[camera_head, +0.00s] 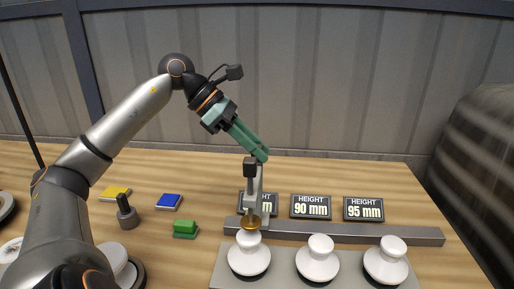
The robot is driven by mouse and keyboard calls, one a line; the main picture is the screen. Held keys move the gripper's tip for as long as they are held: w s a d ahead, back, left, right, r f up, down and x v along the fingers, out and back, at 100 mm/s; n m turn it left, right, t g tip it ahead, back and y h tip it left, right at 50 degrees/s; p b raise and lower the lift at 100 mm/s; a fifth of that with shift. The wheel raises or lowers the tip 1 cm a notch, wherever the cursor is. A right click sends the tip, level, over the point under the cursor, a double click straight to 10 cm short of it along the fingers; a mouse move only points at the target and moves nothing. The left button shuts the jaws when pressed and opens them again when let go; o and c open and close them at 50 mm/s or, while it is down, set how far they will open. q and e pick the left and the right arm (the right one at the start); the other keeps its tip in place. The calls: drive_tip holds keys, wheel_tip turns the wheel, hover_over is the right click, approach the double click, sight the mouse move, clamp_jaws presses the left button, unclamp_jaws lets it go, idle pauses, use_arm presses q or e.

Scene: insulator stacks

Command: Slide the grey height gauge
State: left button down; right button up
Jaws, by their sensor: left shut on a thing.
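The grey height gauge (259,186) stands upright on the long grey rail (350,232). It has a black block near its top and a brass disc (250,223) low on its front. The disc is right at the top of the leftmost white insulator (249,257); I cannot tell whether they touch. My left gripper (262,156), with green fingers, reaches down from the upper left and is shut on the upper part of the gauge. The middle insulator (317,262) and the right insulator (386,263) stand in a row on a grey plate (221,271). My right gripper is out of view.
Behind the rail are plaques reading 90 mm (311,207) and 95 mm (363,209); a third is partly hidden by the gauge. A yellow pad (115,194), blue pad (168,202), green block (185,228) and dark grey cylinder (127,216) lie left. The rail right of the gauge is clear.

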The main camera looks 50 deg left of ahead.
use_arm(q)
drive_tip(key=shift+s+a, duration=0.2)
drive_tip(key=shift+a, duration=0.05)
drive_tip(key=c, duration=0.7)
unclamp_jaws()
drive_tip(key=v, duration=1.2)
drive_tip(key=shift+s+a+r, duration=0.1)
drive_tip(key=shift+a+r, duration=0.05)
drive_tip(key=shift+r, duration=0.05)
drive_tip(key=shift+f, duration=0.1)
